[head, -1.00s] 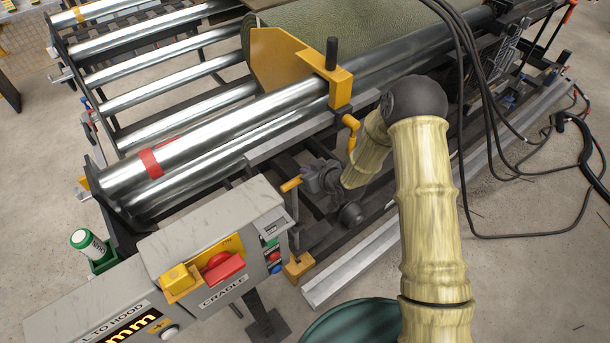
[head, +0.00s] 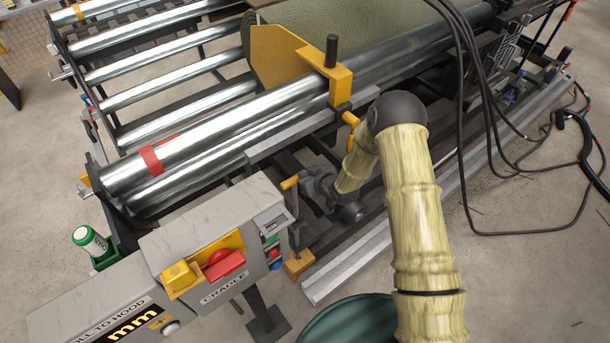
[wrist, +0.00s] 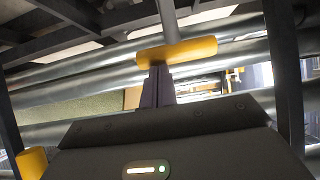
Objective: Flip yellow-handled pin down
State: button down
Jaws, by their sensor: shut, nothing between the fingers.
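The yellow-handled pin (head: 290,183) is at the near end of the roller frame, just behind the grey control box. In the wrist view its yellow handle (wrist: 190,50) lies crosswise, with a grey rod running upward from it. My gripper (head: 305,183) is shut and empty, close to the right of the handle in the head view. In the wrist view the closed fingertips (wrist: 157,72) reach the lower edge of the handle and overlap it. I cannot tell whether they touch it.
The control box (head: 215,240) with a red button stands in front. Long steel rollers (head: 210,145) and a yellow clamp bracket (head: 338,85) lie behind. A turf roll (head: 340,30) is at the back. Black cables (head: 490,130) hang at right. Concrete floor is open at lower right.

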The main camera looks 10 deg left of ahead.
notch_tip(320, 180, down, 6)
jog(key=b, duration=0.4)
jog(key=shift+b, duration=0.35)
jog(key=shift+s+r, duration=0.1)
jog(key=w+a+r+v, duration=0.1)
jog(key=r+v, duration=0.1)
jog(key=v, duration=1)
jog(key=shift+s+d+r+p, duration=0.15)
jog(key=shift+r+p, duration=0.2)
jog(key=shift+r, duration=0.05)
